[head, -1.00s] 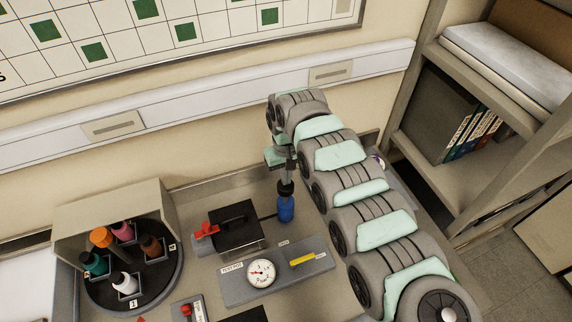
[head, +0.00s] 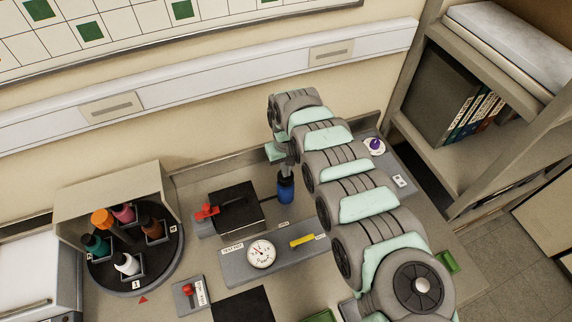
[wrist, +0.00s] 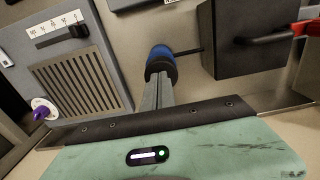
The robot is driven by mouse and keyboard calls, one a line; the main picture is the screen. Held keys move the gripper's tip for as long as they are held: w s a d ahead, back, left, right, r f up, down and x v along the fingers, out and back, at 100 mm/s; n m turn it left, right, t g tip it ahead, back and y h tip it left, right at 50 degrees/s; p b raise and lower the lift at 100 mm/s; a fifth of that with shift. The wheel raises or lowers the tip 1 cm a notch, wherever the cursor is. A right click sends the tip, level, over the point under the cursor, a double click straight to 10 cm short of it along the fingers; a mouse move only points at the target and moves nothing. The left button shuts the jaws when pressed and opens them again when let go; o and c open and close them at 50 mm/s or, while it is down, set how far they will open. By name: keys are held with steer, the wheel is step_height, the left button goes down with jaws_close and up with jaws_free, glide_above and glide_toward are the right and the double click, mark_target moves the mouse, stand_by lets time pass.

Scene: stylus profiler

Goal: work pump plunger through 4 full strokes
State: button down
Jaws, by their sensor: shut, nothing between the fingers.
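The pump is a small upright blue cylinder (head: 286,191) with a black top, on the bench right of the black box. In the wrist view the blue body (wrist: 162,55) has a dark cap and a thin dark line running toward the black box. My gripper (head: 287,169) is above the pump, its fingers shut and empty, with the tips at or very near the black top. In the wrist view the shut fingers (wrist: 162,88) line up with the cap and partly hide it. I cannot tell whether they touch or how far the plunger is down.
The black box (head: 234,205) with a red-tipped handle stands left of the pump. A grey plate with a dial gauge (head: 261,253) and yellow lever (head: 302,240) lies in front. A bottle carousel (head: 160,268) is at left, a purple knob (head: 376,146) at right. My arm covers the bench right of the pump.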

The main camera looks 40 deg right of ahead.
steer(key=shift+a+f, duration=0.1)
steer(key=shift+f, duration=0.15)
step_height(320, 180, up, 5)
steer(key=p, duration=0.4)
steer(key=shift+r, duration=0.2)
step_height(320, 180, up, 9)
steer(key=b, duration=0.1)
stand_by(0.3)
steer(key=shift+b, duration=0.35)
steer(key=shift+s+a+r+b, duration=0.1)
steer(key=shift+r+b, duration=2)
steer(key=shift+r, duration=0.6)
